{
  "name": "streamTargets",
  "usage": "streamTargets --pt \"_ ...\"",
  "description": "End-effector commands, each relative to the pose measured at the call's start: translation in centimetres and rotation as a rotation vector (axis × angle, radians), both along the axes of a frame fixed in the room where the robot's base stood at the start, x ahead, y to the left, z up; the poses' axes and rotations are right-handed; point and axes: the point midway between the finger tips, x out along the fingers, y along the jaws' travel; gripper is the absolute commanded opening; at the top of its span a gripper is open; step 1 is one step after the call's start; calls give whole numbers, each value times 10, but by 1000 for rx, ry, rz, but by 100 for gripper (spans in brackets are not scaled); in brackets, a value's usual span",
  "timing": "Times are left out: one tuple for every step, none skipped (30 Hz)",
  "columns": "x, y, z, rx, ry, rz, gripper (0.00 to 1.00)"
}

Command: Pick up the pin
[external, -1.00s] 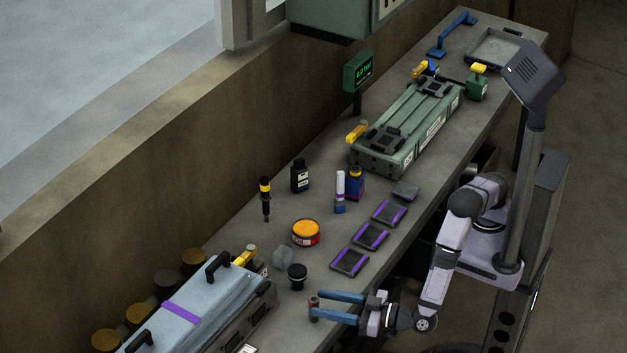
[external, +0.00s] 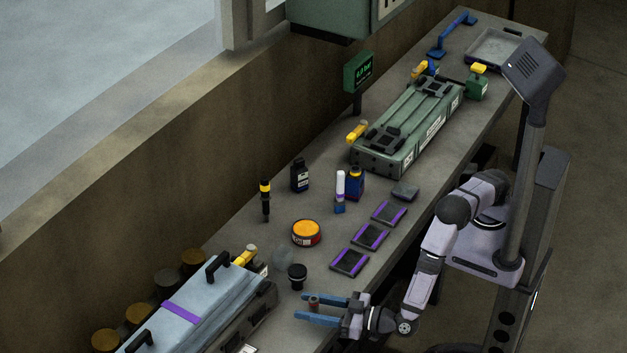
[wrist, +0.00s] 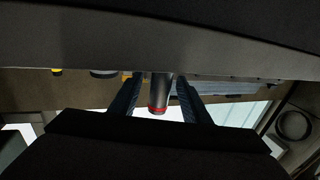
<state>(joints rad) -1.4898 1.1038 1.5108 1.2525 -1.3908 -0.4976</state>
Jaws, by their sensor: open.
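The pin (external: 313,303) is a small dark cylinder standing upright near the bench's front edge, at lower middle in the external view. In the wrist view the pin (wrist: 159,92) shows a red band at one end and lies between the two fingers. In the wrist view both fingers (wrist: 158,98) flank the pin. I cannot tell whether either finger touches it.
A black round part (external: 297,277) stands just behind the fingers. A pale blue engine cover (external: 190,315) lies to the left. An orange-topped tin (external: 306,232) and purple-edged pads (external: 350,263) lie farther back on the bench (external: 262,215).

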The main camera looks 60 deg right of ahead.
Motion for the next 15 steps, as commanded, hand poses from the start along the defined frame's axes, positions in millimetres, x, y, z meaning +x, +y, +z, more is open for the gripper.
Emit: streamTargets --pt "8 1 3 0 0 -3 43" --pt "12 2 3 0 0 -4 43" --pt "16 4 2 0 1 -2 43" --pt "19 5 1 -1 1 -1 43" --pt "21 6 1 -1 0 -1 43" --pt "25 7 1 0 0 -2 43" --pt "26 7 1 0 0 -2 43" --pt "28 8 1 0 0 -2 43" --pt "29 8 1 -1 0 -1 43" --pt "29 9 1 -1 0 0 43" --pt "29 9 1 -1 0 0 43" --pt "29 9 1 -1 0 0 43" --pt "29 9 0 -1 0 0 43" --pt "29 9 1 -1 0 1 43" --pt "29 9 1 -1 0 0 43"
